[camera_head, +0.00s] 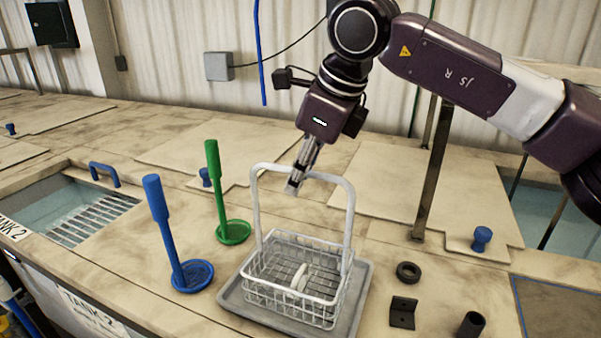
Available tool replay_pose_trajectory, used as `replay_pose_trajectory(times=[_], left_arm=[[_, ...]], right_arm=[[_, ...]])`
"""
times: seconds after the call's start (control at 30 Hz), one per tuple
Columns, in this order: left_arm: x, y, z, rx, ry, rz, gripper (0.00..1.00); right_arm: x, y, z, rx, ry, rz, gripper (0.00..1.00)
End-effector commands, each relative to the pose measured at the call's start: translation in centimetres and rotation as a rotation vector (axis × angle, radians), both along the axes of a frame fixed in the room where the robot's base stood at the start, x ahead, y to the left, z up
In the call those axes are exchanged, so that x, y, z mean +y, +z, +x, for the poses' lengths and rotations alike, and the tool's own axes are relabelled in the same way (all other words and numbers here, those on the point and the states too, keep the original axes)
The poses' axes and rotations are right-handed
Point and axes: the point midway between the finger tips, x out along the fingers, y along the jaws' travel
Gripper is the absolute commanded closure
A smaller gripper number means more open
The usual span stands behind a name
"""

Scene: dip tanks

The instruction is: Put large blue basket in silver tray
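A white wire basket (262,290) with a tall white handle stands upright in the silver tray (232,300) and holds a small white piece. My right gripper (294,183) points down at the handle's top bar, with its fingers overlapping the bar. The fingers show nearly edge-on, so I cannot tell whether they are closed on it. No large basket that is plainly blue shows. A blue handle (104,172) stands at the back rim of the left tank, beside a metal wire grid (92,222). My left gripper is out of view.
A blue upright tool (165,225) and a green one (217,190) stand on round bases left of the tray. A black ring (408,272), a black bracket (403,313) and a black cylinder (470,325) lie to its right. A metal post (432,170) rises behind.

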Motion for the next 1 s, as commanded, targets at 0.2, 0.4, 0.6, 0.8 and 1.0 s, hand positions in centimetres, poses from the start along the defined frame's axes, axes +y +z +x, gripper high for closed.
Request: replay_pose_trajectory(times=[0.2,0.4,0.6,0.8,1.0], left_arm=[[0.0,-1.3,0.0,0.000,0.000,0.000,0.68],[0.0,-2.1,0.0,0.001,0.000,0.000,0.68],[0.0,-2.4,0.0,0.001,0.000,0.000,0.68],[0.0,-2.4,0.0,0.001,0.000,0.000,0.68],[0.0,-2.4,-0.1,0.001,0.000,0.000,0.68]], right_arm=[[-1.0,3.2,-1.0,-0.005,-0.001,0.004,0.74],[-2.2,7.3,-2.4,-0.004,-0.001,0.003,0.74],[-3.1,10.0,-3.3,-0.001,-0.001,0.002,0.74],[-3.4,10.9,-3.7,-0.001,0.001,0.001,0.74],[-3.4,11.0,-3.7,0.000,0.001,0.000,0.74]])
